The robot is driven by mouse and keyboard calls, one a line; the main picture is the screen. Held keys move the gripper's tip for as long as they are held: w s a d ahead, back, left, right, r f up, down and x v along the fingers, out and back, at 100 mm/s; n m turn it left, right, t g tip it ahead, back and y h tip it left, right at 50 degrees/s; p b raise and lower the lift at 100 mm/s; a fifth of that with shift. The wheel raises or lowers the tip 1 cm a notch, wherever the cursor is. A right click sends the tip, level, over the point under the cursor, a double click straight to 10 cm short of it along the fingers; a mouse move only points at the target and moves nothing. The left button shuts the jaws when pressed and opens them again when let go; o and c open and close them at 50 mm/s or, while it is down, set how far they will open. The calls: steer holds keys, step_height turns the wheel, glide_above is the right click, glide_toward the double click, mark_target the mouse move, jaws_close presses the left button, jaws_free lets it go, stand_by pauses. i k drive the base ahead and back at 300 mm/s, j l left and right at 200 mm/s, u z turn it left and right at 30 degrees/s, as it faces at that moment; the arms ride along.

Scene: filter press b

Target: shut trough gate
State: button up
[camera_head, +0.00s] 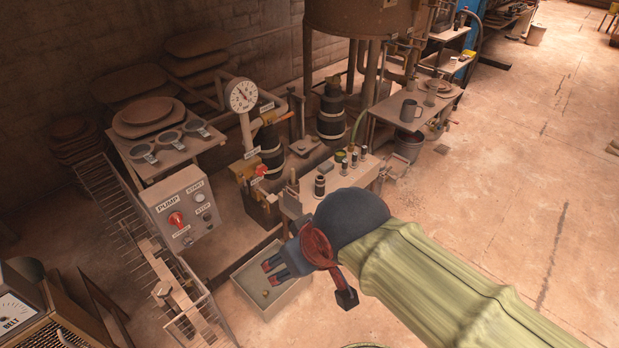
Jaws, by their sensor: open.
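I cannot single out the trough gate with certainty. A long, narrow trough-like frame with thin rails (112,212) runs along the left, beside the pump panel. Wooden pieces sit across its near part, among them a pale board (152,250) and small blocks (164,290); one of them may be the gate. My gripper (272,264) is open and empty, with red-marked dark fingers pointing left. In the picture it lies over a shallow pale tray (291,299), to the right of the rails and apart from them. My green-sleeved arm enters from the lower right.
The pump panel (166,208) with a red knob stands between the rails and my gripper. Behind it are a round gauge (242,95) and dark-banded cylinders (331,118). A small bench (358,177) holds bottles. A belt-marked box (20,310) is lower left. Floor at right is clear.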

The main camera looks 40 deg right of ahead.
mark_target(293, 204)
steer(key=k+l+z, duration=0.1)
steer(key=z, duration=0.5)
steer(key=i+j+z, duration=0.1)
steer(key=i, duration=0.4)
steer(key=i+j+z, duration=0.1)
steer(key=i+j, duration=0.2)
steer(key=i, duration=0.15)
